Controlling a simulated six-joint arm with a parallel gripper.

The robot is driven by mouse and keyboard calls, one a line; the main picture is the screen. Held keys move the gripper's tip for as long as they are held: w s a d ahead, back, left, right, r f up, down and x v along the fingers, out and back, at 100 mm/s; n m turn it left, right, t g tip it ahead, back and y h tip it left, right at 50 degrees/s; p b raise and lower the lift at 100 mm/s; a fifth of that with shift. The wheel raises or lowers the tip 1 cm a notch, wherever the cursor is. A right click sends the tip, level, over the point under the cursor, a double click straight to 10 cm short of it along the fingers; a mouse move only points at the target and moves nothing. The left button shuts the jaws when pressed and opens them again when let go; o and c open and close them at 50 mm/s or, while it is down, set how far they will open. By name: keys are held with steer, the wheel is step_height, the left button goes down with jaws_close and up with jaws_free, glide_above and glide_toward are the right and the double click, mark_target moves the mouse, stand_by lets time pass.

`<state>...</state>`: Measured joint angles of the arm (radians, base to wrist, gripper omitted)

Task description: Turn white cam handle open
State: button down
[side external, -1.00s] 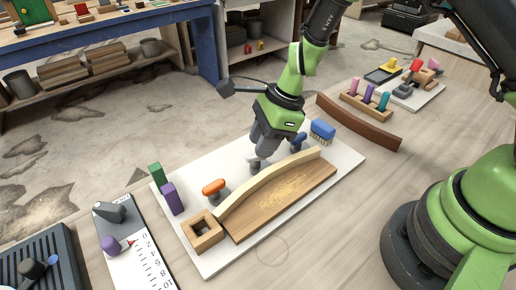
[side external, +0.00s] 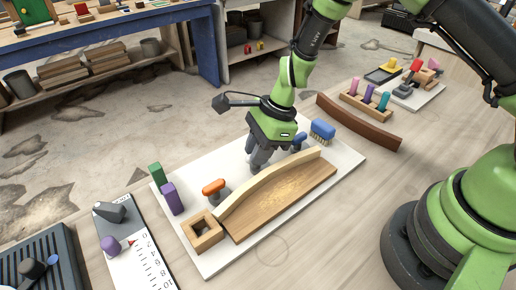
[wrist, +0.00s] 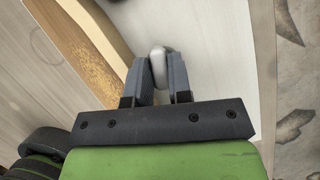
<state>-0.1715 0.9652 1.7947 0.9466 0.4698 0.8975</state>
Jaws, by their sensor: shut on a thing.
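The white cam handle (wrist: 158,62) shows in the wrist view between my fingers; in the side view my gripper hides most of it. My gripper (side external: 257,164) is shut on the handle, low over the white board (side external: 178,218). It also shows in the wrist view (wrist: 160,78). The pale curved strip (side external: 268,182) lies beside it, along the edge of a brown wood block (side external: 285,199). An orange cam handle (side external: 214,187) stands to the left of my gripper and a blue one (side external: 299,140) to the right.
A wooden box with a square hole (side external: 203,232), green (side external: 155,174) and purple (side external: 172,198) blocks and a blue brush (side external: 322,130) are on the board. A dark curved strip (side external: 360,122) lies behind.

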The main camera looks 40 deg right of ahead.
steer(key=shift+n+g, duration=0.6)
steer(key=shift+n, duration=1.1)
steer(key=c, duration=1.3)
jaws_free()
steer(key=shift+r, duration=0.1)
steer(key=v, duration=0.9)
steer(key=shift+w+d+r, duration=0.1)
steer(key=shift+d+r, duration=0.1)
steer(key=shift+r, duration=0.15)
